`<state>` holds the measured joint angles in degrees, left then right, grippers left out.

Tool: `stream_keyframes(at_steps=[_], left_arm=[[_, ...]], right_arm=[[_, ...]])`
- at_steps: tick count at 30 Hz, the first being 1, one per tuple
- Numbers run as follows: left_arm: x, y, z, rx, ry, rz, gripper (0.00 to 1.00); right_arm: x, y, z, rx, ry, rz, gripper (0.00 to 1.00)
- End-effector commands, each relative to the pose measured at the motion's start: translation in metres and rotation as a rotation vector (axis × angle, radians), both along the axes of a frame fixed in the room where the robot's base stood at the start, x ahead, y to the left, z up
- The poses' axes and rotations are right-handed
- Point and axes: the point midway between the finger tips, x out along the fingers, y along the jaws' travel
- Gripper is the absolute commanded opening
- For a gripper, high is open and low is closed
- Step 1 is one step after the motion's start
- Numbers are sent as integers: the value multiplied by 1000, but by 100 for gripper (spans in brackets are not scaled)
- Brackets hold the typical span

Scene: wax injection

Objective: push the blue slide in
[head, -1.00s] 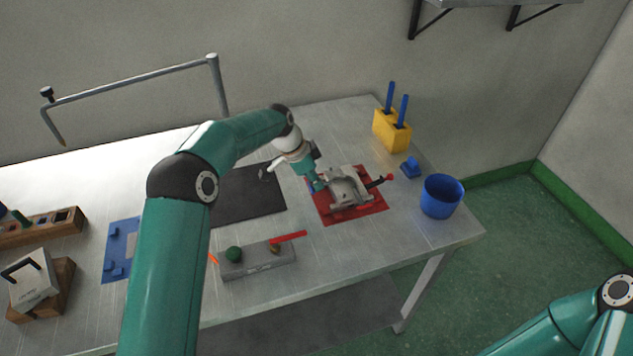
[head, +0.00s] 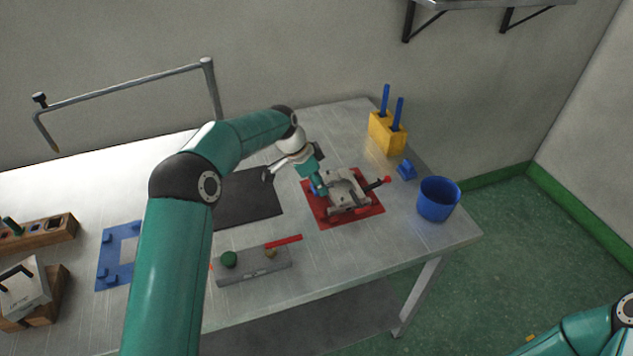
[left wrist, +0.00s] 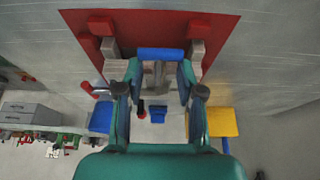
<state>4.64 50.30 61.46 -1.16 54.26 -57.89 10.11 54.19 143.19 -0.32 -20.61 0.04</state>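The grey clamp-like fixture (head: 345,190) stands on the red plate (head: 365,213) at the right part of the table. A lever with a red knob (head: 386,180) sticks out on its right. The blue slide (left wrist: 160,54) shows as a short blue bar across the fixture in the left wrist view. My left gripper (head: 317,187) is at the fixture's left side. In the left wrist view its fingers (left wrist: 160,68) are apart, with the bar spanning the gap at their tips. I cannot tell whether they touch it. My right gripper is out of view.
A yellow block with blue rods (head: 387,133), a blue wedge (head: 406,170) and a blue cup (head: 439,199) stand right of the fixture. A grey block (head: 252,267) with a red stick lies in front. A dark mat (head: 247,197) lies to the left.

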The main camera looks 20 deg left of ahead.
Motion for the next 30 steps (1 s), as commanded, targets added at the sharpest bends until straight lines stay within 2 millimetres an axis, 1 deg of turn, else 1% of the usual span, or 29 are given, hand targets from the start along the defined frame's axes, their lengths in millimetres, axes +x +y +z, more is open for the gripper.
stream_keyframes(at_steps=[5, 8, 15, 21, 25, 30], left_arm=[[-3, 5, 14, 0, -2, 1, 38], [-7, 9, 29, 0, -3, 1, 38], [-19, 25, 73, 0, -3, 2, 38], [-26, 33, 100, 0, -2, 2, 38], [-29, 36, 108, 0, 0, 1, 38], [-29, 36, 109, 0, 0, 1, 38]], right_arm=[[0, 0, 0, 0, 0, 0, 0], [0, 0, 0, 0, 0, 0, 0], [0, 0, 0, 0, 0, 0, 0], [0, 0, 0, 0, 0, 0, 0], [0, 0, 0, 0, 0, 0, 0], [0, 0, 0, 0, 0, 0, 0]])
